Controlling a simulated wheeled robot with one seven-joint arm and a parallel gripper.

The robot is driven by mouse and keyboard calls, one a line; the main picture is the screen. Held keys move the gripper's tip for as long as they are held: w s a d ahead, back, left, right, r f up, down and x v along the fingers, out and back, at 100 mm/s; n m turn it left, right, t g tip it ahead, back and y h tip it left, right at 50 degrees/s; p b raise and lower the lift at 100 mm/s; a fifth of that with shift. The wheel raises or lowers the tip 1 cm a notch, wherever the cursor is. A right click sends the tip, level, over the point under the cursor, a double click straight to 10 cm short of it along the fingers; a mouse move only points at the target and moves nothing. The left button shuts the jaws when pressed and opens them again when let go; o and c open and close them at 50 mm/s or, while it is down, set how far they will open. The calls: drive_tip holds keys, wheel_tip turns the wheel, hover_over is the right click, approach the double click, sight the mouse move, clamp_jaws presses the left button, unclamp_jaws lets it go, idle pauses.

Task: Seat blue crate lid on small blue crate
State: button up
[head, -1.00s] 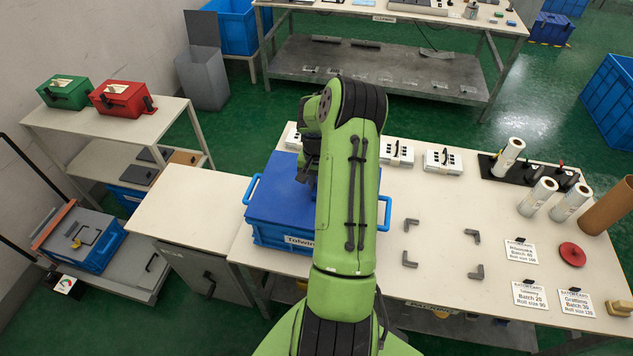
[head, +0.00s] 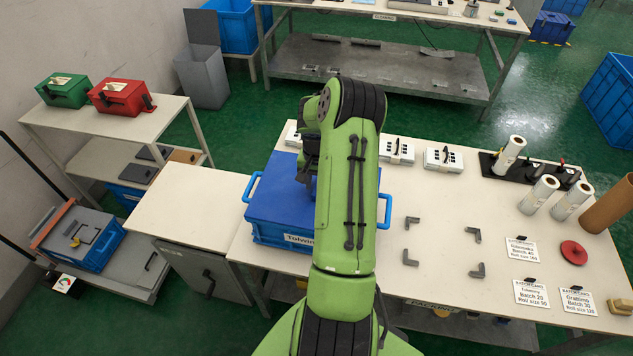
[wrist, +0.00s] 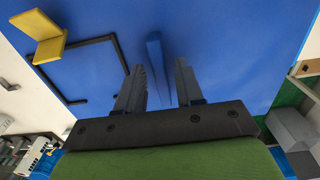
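In the head view, the blue crate (head: 268,232) stands on the near table, with blue handles and a white label on its front. The blue lid (head: 275,195) lies flat on top of it, its right part hidden by my arm. In the wrist view the lid (wrist: 215,40) fills most of the picture, with a narrow upright blue grip (wrist: 154,52) on it. My gripper (wrist: 158,80) is open and empty. Its fingers point at the lid, one on each side of the grip's line, with no visible contact. In the head view my gripper is mostly hidden behind my arm.
A black frame (wrist: 119,52) and a yellow piece (wrist: 47,40) show on the lid. Grey corner brackets (head: 411,257) mark a clear patch right of the crate. White keypad boxes (head: 397,151) stand behind; film rolls (head: 540,194) stand farther right.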

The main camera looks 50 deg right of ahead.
drive_tip(key=shift+o, duration=0.3)
wheel_tip(320, 180, up, 16)
drive_tip(key=p, duration=0.1)
drive_tip(key=shift+f, duration=0.1)
idle(0.5)
